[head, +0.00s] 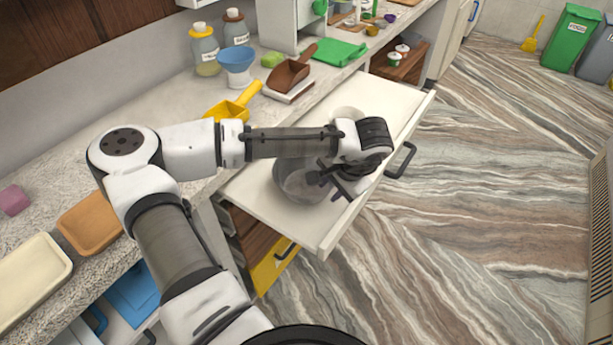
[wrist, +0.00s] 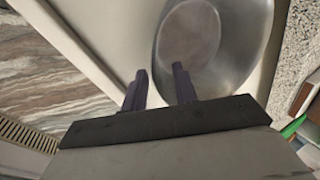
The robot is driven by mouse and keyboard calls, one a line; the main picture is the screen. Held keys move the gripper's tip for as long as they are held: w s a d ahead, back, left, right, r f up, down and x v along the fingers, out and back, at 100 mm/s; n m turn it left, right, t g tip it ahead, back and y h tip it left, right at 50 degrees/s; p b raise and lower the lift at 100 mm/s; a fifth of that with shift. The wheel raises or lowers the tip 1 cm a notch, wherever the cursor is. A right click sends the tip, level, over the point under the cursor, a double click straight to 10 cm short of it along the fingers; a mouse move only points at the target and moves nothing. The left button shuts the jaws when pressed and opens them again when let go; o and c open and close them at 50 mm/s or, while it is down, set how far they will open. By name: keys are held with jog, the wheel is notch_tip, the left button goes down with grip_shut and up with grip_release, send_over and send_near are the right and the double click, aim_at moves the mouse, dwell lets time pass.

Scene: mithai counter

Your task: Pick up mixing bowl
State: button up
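The mixing bowl is a shiny grey metal bowl (head: 296,182) in the open white drawer, partly hidden behind my arm and gripper in the head view. In the wrist view the bowl (wrist: 215,45) fills the top centre, and its left rim lies between my two fingers in the picture. My gripper (wrist: 160,72) is open, its dark purple fingers apart, one over the bowl's inside and one over the drawer floor. In the head view my gripper (head: 340,188) is at the bowl's right side. Whether the fingers touch the bowl cannot be told.
The pulled-out drawer (head: 258,203) has raised walls around the bowl. The counter behind holds a yellow scoop (head: 232,108), a blue-topped bowl (head: 237,62) and a brown scoop (head: 291,70).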

jog(key=shift+w+a+f, duration=0.1)
jog(key=shift+w+f, duration=0.1)
jog(key=shift+f, duration=0.4)
grip_shut()
jog(key=shift+r, duration=0.1)
